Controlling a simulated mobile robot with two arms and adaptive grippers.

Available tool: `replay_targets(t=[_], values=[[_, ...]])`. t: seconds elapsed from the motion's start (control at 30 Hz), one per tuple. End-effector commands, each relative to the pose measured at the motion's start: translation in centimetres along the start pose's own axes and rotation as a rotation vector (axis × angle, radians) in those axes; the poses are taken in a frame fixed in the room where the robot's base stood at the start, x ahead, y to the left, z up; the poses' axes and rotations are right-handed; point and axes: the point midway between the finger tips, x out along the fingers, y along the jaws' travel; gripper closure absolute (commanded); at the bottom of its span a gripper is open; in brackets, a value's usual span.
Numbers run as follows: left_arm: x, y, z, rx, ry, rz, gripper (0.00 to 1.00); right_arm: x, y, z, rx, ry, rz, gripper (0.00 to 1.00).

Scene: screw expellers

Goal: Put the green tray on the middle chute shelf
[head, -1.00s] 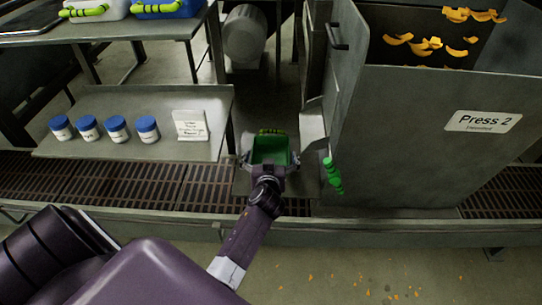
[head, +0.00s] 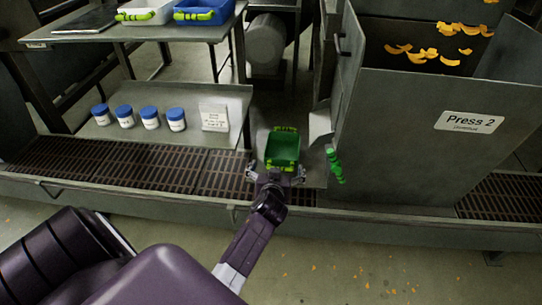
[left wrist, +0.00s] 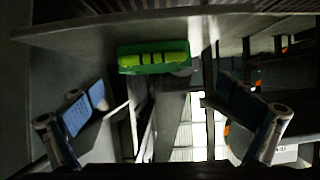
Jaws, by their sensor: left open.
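The green tray (head: 282,151) has bright green handles and sits upright below the metal chute (head: 320,124), on what looks like a grey shelf plate (head: 314,172). Its near handle end shows in the left wrist view (left wrist: 153,58). My left gripper (head: 276,172) is open at the near end of the tray. In the left wrist view its two fingers (left wrist: 164,98) are spread wide, with nothing between them, and the tray lies beyond them. The tray's underside is hidden. My right gripper is not in view.
Press 2 (head: 400,140), with a green handle (head: 334,165), stands close on the right. A side shelf (head: 190,103) at left holds several blue-lidded jars and a card (head: 214,117). White (head: 146,11) and blue (head: 203,11) trays stand above.

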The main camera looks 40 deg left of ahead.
Motion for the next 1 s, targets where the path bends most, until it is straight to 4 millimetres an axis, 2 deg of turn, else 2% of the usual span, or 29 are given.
replay_targets(t=[0.17,0.27,0.3,0.4,0.53,0.6,0.7,1.0], values=[[-7.2,-1.3,6.7,0.129,-0.232,0.03,0.0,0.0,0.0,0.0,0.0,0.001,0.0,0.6],[-13.2,-1.0,11.1,0.233,-0.406,0.11,0.0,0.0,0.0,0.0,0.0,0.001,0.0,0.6],[-15.8,-0.7,12.7,0.276,-0.473,0.153,0.0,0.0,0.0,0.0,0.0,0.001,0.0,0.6],[-22.2,-0.1,15.9,0.38,-0.622,0.272,0.0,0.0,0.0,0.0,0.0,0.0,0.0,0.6],[-28.5,0.3,18.2,0.481,-0.749,0.404,0.0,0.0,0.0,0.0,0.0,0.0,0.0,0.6],[-30.6,0.4,18.8,0.513,-0.787,0.45,0.0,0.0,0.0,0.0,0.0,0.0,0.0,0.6],[-31.9,0.4,19.1,0.534,-0.81,0.479,0.0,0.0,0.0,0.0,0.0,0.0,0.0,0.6],[-31.9,0.5,19.1,0.534,-0.811,0.48,0.0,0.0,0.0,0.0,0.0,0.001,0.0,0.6]])
